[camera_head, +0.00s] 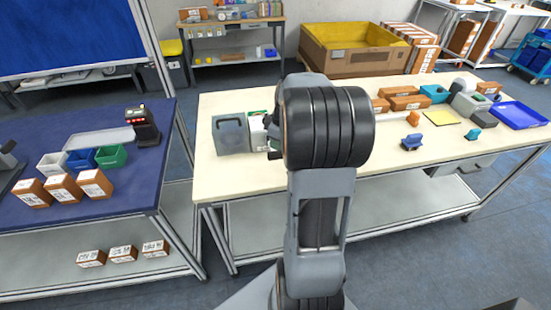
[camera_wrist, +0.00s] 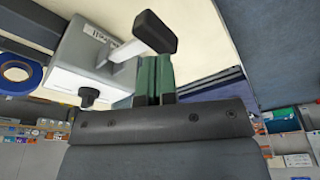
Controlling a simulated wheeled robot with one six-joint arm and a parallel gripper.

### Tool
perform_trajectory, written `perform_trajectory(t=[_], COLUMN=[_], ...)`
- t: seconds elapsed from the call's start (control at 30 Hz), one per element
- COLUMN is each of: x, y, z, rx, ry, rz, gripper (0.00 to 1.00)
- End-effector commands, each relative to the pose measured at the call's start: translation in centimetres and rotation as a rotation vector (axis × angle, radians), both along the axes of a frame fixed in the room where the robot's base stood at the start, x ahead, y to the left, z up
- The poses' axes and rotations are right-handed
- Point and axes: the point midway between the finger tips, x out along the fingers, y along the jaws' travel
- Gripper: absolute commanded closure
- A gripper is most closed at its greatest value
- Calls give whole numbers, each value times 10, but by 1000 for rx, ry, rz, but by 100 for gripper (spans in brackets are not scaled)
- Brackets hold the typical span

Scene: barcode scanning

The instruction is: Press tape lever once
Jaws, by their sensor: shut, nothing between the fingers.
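In the wrist view a pale grey-white tape machine (camera_wrist: 85,58) fills the upper left, with a label and a black knob (camera_wrist: 88,97). Its light lever arm (camera_wrist: 128,50) ends in a black handle (camera_wrist: 155,32). My gripper (camera_wrist: 155,62) is shut and empty, its green fingertips just beside and below the handle in the picture. I cannot tell whether they touch it. In the head view my own arm hides the gripper and the lever. A pale machine (camera_head: 257,132) shows partly there, left of my arm on the cream table (camera_head: 225,182).
A grey box-like device (camera_head: 231,135) stands left of the pale machine. A blue-rimmed tape roll (camera_wrist: 18,72) is at the wrist view's left edge. Cartons (camera_head: 405,101), a blue tray (camera_head: 518,114) and small items lie on the table's right. A blue table (camera_head: 130,190) stands left.

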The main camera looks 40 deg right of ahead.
Motion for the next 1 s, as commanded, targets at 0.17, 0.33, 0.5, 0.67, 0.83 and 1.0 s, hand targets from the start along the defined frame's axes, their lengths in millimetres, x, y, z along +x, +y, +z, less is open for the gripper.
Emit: perform_trajectory(t=[0.17,0.33,0.5,0.67,0.83,1.0], x=[0,1,1,1,2,2], y=[0,0,0,-1,-1,-1], z=[-9,-21,-33,-44,-56,-68], rx=[1,1,0,0,1,1], ry=[1,1,0,0,1,1], rz=[0,0,0,0,0,0], gripper=[100,100,100,100,100,100])
